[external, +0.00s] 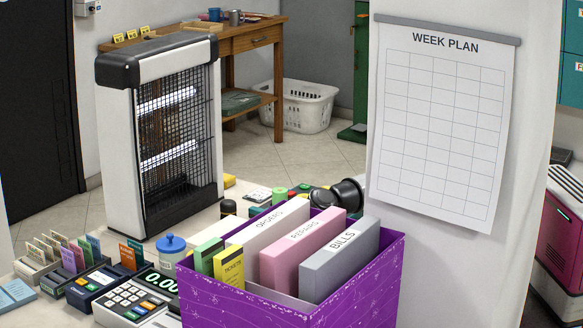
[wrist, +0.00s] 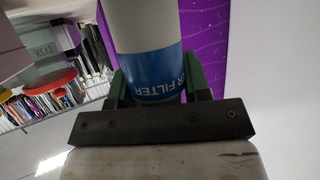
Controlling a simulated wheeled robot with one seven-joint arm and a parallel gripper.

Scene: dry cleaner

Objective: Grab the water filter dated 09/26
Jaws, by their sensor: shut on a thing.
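A white cylinder (wrist: 146,25) with a blue band reading "R FILTER" (wrist: 155,76) fills the upper middle of the wrist view. My gripper (wrist: 159,88) is shut on it, with a dark green finger on each side of the blue band. No date shows on the part of the label in view. The cylinder's far end runs out of the top of the picture. I cannot make out my gripper or the filter in the external view.
A purple box (external: 240,305) of binders stands on the crowded counter; a purple surface (wrist: 203,40) shows beside the filter in the wrist view. A heater (external: 165,130), a card terminal (external: 130,300) and a blue-lidded jar (external: 172,256) stand left of the box. A week plan (external: 440,125) hangs behind it.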

